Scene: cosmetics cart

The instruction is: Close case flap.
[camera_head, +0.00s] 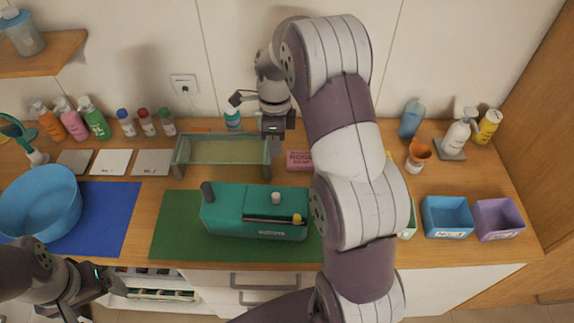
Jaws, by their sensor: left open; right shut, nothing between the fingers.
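A teal case (228,212) with lettering on its front sits on a green mat (170,225) at the middle of the counter. A dark bar, a white knob and a yellow knob show on its top. I cannot tell clearly which part is its flap. My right gripper (272,133) is behind the case, near the wall, pointing down; it is shut and empty, apart from the case. My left gripper (117,286) is open at the lower left, in front of the counter edge, away from the case. My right arm passes close to the case's right side and hides the counter there.
A clear, green-framed container (222,150) stands behind the case, beside a pink box (299,160). A blue bowl (42,203) sits on a blue mat (108,215) at left. Blue (447,217) and purple (498,219) bins stand right. Bottles line the back.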

